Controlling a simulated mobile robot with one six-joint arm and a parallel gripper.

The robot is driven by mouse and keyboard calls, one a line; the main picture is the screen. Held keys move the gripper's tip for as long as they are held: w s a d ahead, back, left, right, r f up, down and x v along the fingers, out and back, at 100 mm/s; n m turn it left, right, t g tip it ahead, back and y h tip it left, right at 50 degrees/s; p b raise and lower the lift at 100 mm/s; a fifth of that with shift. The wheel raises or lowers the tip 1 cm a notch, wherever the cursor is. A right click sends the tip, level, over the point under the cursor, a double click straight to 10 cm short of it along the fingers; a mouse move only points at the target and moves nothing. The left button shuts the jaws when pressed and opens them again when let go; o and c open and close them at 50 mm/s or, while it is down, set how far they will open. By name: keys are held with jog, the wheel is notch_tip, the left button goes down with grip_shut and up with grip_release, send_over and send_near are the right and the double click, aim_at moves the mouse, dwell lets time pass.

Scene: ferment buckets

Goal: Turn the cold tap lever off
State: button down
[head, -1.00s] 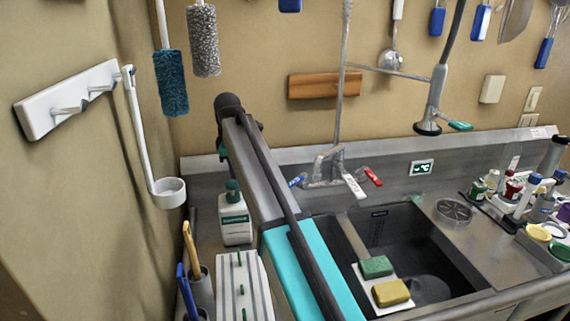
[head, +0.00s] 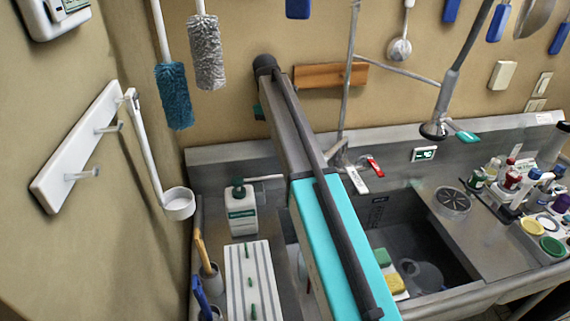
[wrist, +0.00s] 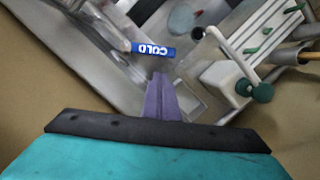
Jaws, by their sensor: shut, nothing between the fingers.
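The cold tap lever (wrist: 153,50) is blue with white "COLD" lettering and shows in the wrist view, above my fingertips. My gripper (wrist: 159,82) has purple fingers, shut together and empty. Their tips lie just below the lever's right end in the picture; a small gap seems to show, and I cannot tell the depth. In the head view my arm hides the cold lever and my fingers. The tap body (head: 340,156) and the red hot lever (head: 374,167) show just right of my arm.
A soap bottle (head: 242,208) and a striped drying rack (head: 253,280) stand left of my arm; the bottle's pump (wrist: 243,87) is close right of my fingers. The sink (head: 440,240) lies to the right. A spray head (head: 436,128) hangs above the counter.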

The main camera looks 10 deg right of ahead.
jog(key=shift+f, duration=0.15)
jog(key=b+x, duration=0.3)
jog(key=x, duration=0.6)
jog(key=shift+f, duration=0.35)
dwell(0.5)
jog(key=shift+s, duration=0.1)
jog(key=shift+d, duration=0.3)
